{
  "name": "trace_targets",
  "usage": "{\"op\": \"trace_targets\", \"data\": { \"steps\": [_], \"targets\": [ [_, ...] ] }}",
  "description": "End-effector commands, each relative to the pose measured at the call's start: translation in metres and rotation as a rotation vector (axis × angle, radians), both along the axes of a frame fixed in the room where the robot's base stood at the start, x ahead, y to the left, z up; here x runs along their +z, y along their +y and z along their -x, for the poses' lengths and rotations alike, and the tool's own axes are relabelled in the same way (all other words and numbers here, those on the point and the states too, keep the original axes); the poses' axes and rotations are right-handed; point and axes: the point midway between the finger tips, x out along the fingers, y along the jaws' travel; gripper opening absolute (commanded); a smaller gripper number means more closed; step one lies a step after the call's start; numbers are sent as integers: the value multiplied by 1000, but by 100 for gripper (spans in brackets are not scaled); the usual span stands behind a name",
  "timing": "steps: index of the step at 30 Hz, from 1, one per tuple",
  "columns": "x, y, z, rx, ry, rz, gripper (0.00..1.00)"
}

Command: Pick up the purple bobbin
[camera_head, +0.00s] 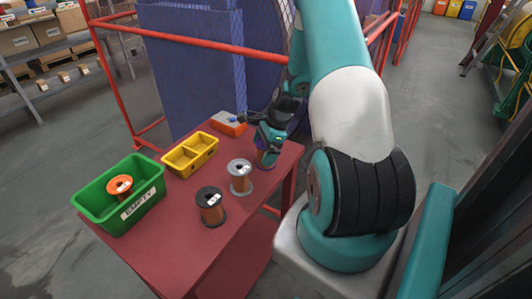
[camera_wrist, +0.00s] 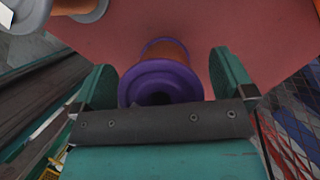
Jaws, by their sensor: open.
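The purple bobbin (camera_wrist: 160,82) stands on the red table in the wrist view, with copper-coloured winding behind its purple flange. My gripper (camera_wrist: 165,85) is open, with one green finger on each side of the bobbin. The lower part of the bobbin's flange is hidden by the dark gripper body. In the head view my gripper (camera_head: 268,150) is at the right end of the table, and the purple bobbin (camera_head: 266,160) shows only partly beneath it. I cannot tell whether the fingers touch it.
The red table (camera_head: 180,235) also holds a grey bobbin (camera_head: 240,177), a black bobbin (camera_head: 210,207), a yellow two-part bin (camera_head: 190,155) and an orange-grey device (camera_head: 229,124). A green crate (camera_head: 150,208) labelled EMPTY holds an orange bobbin (camera_head: 120,187). A red-railed mesh guard (camera_head: 215,45) stands behind the table.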

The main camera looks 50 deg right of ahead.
Motion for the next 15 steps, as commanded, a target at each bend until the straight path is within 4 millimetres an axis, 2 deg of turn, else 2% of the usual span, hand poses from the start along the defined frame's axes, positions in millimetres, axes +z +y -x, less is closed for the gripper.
{"op": "trace_targets", "data": {
  "steps": [2,13,15],
  "targets": [
    [0,0,0,0,0,0,100],
    [0,0,0,0,1,-1,17],
    [1,0,0,1,-2,0,16]
  ]
}}
